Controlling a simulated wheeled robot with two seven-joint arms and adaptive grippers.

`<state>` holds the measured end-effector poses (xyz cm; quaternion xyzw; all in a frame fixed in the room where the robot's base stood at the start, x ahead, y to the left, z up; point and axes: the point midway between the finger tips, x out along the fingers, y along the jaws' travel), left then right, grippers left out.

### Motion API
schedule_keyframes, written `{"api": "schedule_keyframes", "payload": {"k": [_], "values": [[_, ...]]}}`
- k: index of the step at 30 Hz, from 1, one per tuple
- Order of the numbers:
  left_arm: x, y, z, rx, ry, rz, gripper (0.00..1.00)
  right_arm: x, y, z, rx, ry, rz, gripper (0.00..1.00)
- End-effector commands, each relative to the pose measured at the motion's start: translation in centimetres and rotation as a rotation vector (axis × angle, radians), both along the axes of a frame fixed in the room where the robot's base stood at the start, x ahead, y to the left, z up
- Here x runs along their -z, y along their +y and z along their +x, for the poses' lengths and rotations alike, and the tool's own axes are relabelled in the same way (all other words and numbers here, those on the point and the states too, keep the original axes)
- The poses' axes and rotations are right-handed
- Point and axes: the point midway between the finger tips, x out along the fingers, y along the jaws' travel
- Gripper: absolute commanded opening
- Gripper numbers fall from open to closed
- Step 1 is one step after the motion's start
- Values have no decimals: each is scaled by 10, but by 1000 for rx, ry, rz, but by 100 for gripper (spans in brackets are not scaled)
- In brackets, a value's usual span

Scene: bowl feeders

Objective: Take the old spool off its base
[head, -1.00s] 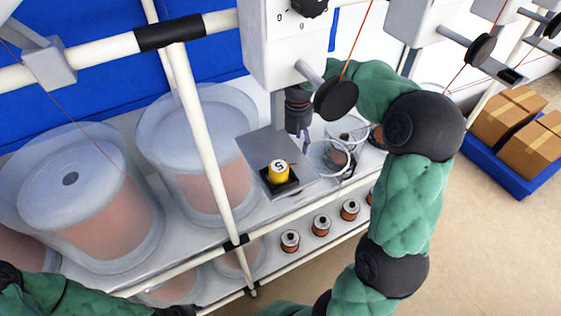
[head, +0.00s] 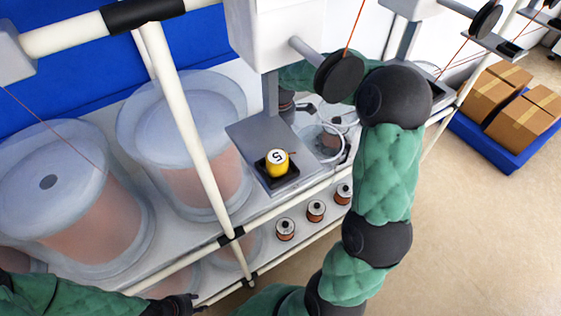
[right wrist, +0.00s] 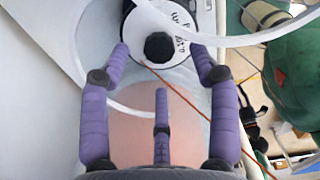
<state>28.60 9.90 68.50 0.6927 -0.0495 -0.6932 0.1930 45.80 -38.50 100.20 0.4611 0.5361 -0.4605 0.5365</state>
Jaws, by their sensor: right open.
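In the right wrist view a spool with a white, black-lettered top (right wrist: 178,18) and a black centre knob (right wrist: 158,46) lies just ahead of my right gripper (right wrist: 160,60). Its purple fingers are spread, two tips near the sides of the spool's lower edge and a third below. I see no grip on it. In the head view the right gripper is hidden behind the machine and my arm. My left gripper (head: 181,303) is dark and small at the bottom edge; its fingers are not clear.
Several copper spools (head: 316,210) line the lower shelf. Large clear drums (head: 180,120) stand left. White rails (head: 185,110) cross in front.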

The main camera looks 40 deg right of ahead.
Motion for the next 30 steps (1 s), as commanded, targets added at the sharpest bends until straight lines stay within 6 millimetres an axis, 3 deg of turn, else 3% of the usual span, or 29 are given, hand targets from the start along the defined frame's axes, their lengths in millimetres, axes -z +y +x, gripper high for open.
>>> {"api": "schedule_keyframes", "payload": {"k": [1, 5, 13, 18, 20, 30], "values": [[5, 0, 0, 0, 0, 0, 40, 12, 0, -1, 0, 4, 1, 62], [10, 0, 0, 0, 0, 0, 40, 28, 0, -1, 1, 3, 0, 62], [9, 0, 0, 0, 0, 0, 40, 30, 0, 0, 1, 0, 0, 62], [9, 0, 0, 0, 0, 0, 40, 30, 0, 0, 0, 0, 0, 14], [9, 0, 0, 0, 0, 0, 40, 30, 0, 0, 0, 0, 0, 0], [9, 0, 0, 0, 0, 0, 40, 27, -1, 1, 1, -4, -1, 0]]}}
